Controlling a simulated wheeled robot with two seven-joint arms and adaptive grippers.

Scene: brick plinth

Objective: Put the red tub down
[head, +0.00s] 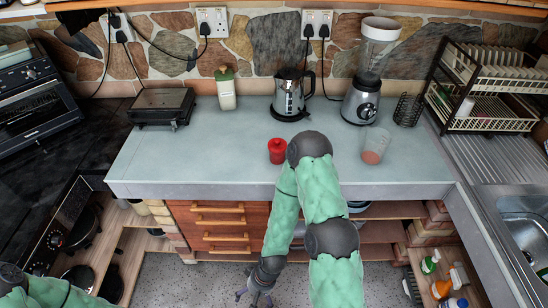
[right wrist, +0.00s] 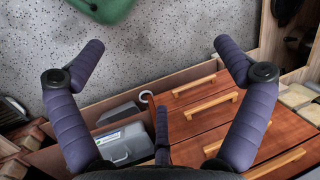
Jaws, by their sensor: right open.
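The red tub (head: 277,151) stands upright on the grey-blue counter (head: 215,160), near its front edge and just left of my right arm's bent elbow. Nothing grips it. My right gripper (head: 256,296) hangs low in front of the drawers, well below the counter top and apart from the tub. In the right wrist view the right gripper (right wrist: 158,50) is open, its fingers spread wide with nothing between them. The tub is not visible in that view. Part of my left arm shows at the bottom left of the head view; its gripper is out of sight.
A dish rack (head: 484,90) and sink (head: 528,232) are right. Wooden drawers (head: 214,222) lie below. The counter left of the tub is clear.

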